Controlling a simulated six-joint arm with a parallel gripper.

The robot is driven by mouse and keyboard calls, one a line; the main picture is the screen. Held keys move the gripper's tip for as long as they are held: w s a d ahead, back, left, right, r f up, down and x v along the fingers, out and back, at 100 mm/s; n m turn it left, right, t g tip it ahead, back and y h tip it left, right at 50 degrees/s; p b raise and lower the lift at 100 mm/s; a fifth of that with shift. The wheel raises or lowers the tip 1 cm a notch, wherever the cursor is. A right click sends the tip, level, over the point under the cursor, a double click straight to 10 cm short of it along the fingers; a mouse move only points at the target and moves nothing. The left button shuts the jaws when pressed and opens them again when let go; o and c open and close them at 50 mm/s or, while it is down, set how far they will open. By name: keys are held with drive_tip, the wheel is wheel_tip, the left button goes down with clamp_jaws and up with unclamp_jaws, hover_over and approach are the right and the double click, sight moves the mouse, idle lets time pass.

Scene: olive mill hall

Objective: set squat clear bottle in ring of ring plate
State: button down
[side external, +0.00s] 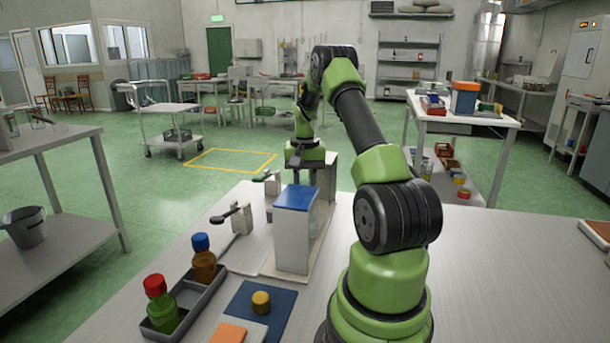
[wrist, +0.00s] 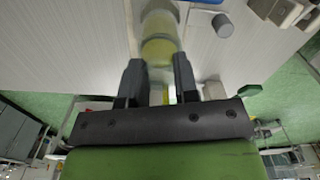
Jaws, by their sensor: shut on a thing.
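My gripper (wrist: 157,76) is shut on the squat clear bottle (wrist: 158,48), which shows yellowish contents between the two dark fingers in the wrist view. The bottle reaches past the fingertips over a pale surface. In the side external view my gripper (side external: 305,158) is behind and above a white block with a blue top (side external: 294,235). The bottle cannot be made out there. I cannot clearly pick out the ring plate or its ring in either view.
A grey tray (side external: 205,297) holds a red-capped green bottle (side external: 160,303) and a blue-capped brown bottle (side external: 203,258). A blue mat (side external: 275,318) bears a small yellow round piece (side external: 261,301). Black-handled fittings (side external: 238,217) stand left of the block. The table's right side is largely clear.

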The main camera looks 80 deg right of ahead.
drive_tip(key=shift+f, duration=0.7)
idle(1.1)
drive_tip(key=shift+f, duration=0.55)
drive_tip(key=shift+f, duration=0.2)
drive_tip(key=shift+f, duration=0.25)
idle(0.4)
drive_tip(key=c, duration=0.5)
unclamp_jaws()
drive_tip(key=shift+c, duration=0.2)
drive_tip(key=shift+r, duration=4)
